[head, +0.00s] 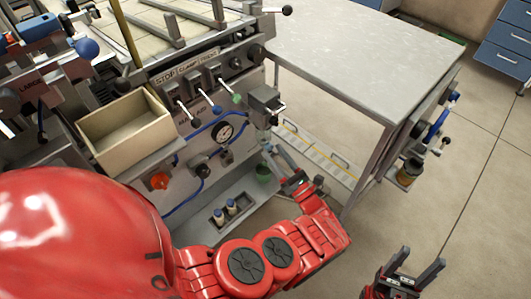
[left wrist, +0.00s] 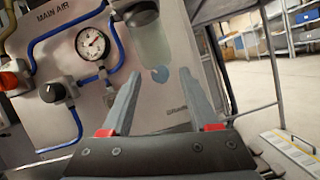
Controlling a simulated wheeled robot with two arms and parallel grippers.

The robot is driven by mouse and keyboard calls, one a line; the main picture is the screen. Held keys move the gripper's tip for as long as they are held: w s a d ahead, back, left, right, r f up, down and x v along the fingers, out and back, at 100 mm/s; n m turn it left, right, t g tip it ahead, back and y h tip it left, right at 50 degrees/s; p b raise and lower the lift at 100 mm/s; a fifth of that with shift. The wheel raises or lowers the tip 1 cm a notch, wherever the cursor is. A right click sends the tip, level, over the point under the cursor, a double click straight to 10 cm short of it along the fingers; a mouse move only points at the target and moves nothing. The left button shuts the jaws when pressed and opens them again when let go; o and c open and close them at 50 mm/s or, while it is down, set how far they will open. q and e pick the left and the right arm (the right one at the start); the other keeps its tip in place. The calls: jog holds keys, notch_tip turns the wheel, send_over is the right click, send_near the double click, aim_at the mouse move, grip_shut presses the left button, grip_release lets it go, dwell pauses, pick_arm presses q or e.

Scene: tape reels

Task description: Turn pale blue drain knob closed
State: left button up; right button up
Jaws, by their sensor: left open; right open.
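The pale blue drain knob (left wrist: 160,74) shows in the left wrist view under the clear filter bowl (left wrist: 155,45). It lies between the two grey fingertips of my left gripper (left wrist: 158,86). A gap shows on each side, and I cannot tell how far beyond the tips it is. In the head view my left gripper (head: 274,153) is open beside the panel, just below the filter unit (head: 264,100); the knob is too small there to make out clearly. My right gripper (head: 421,265) is open and empty at the lower right, away from the panel.
The panel carries a pressure gauge (head: 222,132), blue hoses, an orange knob (head: 160,181) and a black knob (left wrist: 52,92). A grey table (head: 360,55) is behind. Open floor lies to the right.

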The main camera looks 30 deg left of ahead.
pick_arm(q)
jog(key=shift+w+a+r, duration=0.1)
jog(key=shift+w+a, duration=0.05)
jog(key=shift+a, duration=0.05)
grip_shut()
jog(key=n+g+b, duration=0.1)
jog(key=n+b, duration=0.1)
jog(key=n, duration=0.1)
jog(key=n+g+y+b, duration=0.1)
jog(key=n+g+b, duration=0.1)
jog(key=n, duration=0.1)
jog(key=shift+w, duration=0.15)
grip_release()
